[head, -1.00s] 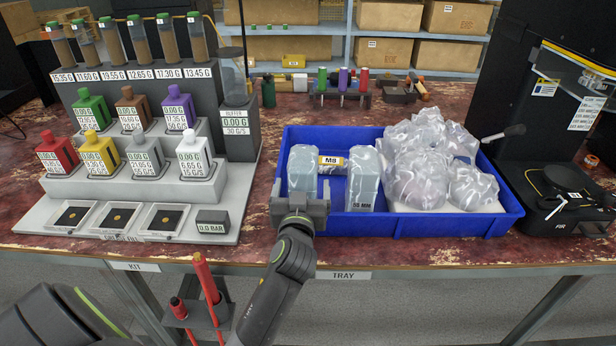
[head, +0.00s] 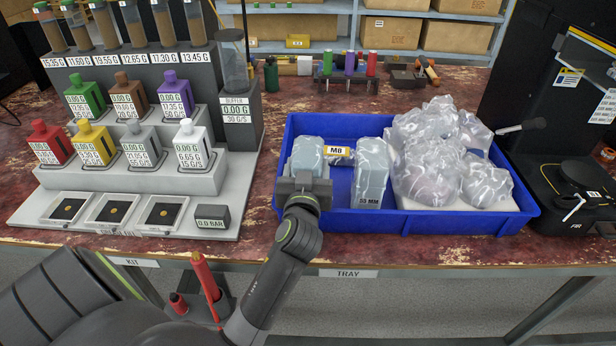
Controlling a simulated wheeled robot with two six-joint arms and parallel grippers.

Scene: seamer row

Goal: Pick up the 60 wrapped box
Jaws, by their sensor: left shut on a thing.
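Two clear-wrapped grey-blue boxes stand at the left of the blue tray (head: 470,228). My left gripper (head: 304,182) is shut on the left wrapped box (head: 308,150), reaching it from the front over the tray wall. The gripper hides its lower front and any size label there, so I cannot read whether it says 60. The other wrapped box (head: 370,176) stands to the right, with a label that looks like 55 MM. I cannot tell whether the held box is clear of the tray floor. My right gripper is out of view.
Crumpled clear-wrapped lumps (head: 440,160) on a pale pad fill the tray's right side. A dispenser rack (head: 140,180) stands left, a black machine (head: 572,190) right. Red table shows behind the tray.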

